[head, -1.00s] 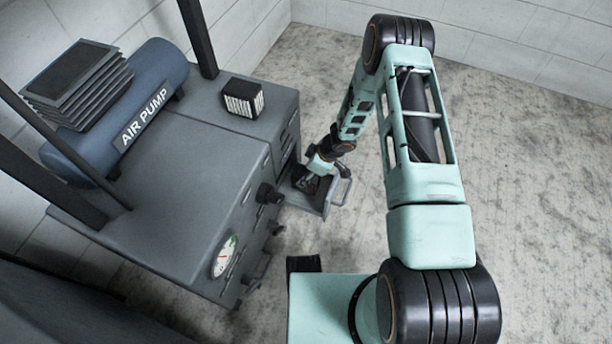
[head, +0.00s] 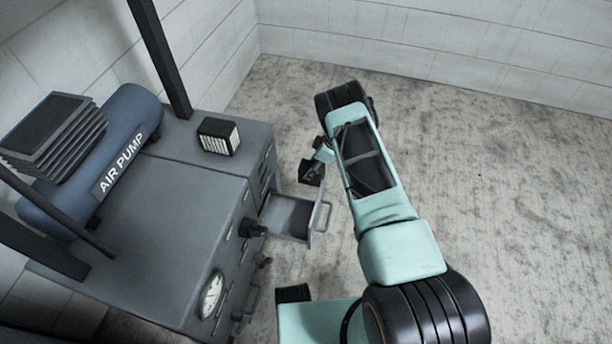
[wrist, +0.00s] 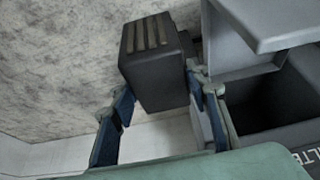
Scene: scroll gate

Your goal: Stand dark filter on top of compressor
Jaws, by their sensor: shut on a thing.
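The dark filter (wrist: 155,75), a black block with pale slots on one end, is held between the fingers of my gripper (wrist: 165,112) in the wrist view. In the head view my gripper (head: 323,153) is beyond the open drawer, with the dark filter (head: 311,172) below it, clear of the drawer. The compressor seems to be the blue tank marked AIR PUMP (head: 125,165), far left on the grey cabinet; a finned block (head: 48,130) sits on it. My arm hides part of the gripper in the head view.
The drawer (head: 290,215) stands pulled out of the grey cabinet (head: 165,225) and looks empty. A dark block with a white pleated face (head: 220,137) stands on the cabinet's back corner. Dark upright posts (head: 160,60) flank the tank. The floor on the right is clear.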

